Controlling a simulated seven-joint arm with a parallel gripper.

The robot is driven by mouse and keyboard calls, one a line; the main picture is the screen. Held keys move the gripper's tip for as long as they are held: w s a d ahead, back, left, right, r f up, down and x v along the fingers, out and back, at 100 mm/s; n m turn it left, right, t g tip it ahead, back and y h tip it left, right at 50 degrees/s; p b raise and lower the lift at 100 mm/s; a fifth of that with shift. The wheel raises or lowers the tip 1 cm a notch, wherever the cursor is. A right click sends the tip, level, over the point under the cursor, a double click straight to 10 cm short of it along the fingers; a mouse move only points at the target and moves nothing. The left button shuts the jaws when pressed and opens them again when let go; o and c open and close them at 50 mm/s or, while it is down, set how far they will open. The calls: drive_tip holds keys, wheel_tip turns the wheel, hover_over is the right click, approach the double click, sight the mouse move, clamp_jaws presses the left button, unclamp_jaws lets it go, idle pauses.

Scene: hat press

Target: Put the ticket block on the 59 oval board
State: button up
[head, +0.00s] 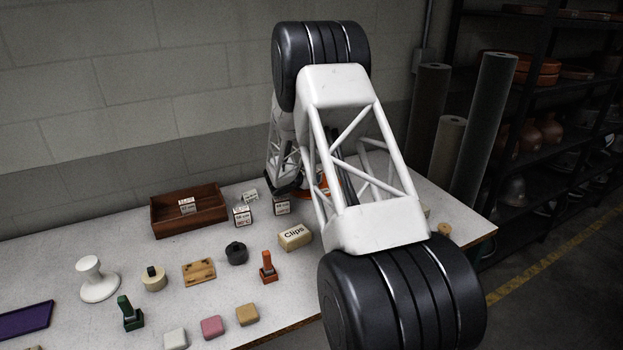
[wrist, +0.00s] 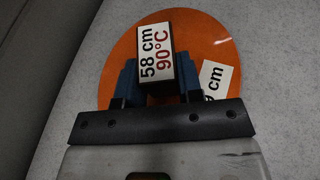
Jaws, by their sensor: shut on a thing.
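My gripper (wrist: 157,72) shows in the wrist view with its blue fingers shut on a dark block. The block (wrist: 157,57) has a white top label reading "58 cm 90°C". It is over the orange oval board (wrist: 212,43); I cannot tell whether it touches the board. A white label (wrist: 216,78) on the board is partly hidden; "cm" and part of a digit before it show. In the head view only a bit of the orange board (head: 323,184) shows behind my arm, and the held block is hidden.
Labelled blocks stand left of my arm, one (head: 243,215) beside another (head: 282,204). A brown wooden tray (head: 172,222) holds a small labelled piece. A Clips box (head: 295,237), an orange stamp (head: 267,267) and a dark round pot (head: 236,253) stand nearer. Grey rolls (head: 487,125) stand behind right.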

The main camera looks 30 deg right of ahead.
drive_tip(key=shift+f, duration=0.15)
drive_tip(key=o, duration=0.9)
drive_tip(key=shift+v, duration=0.85)
drive_tip(key=v, duration=1)
drive_tip(key=shift+s+r, duration=0.15)
drive_tip(key=shift+r, duration=0.1)
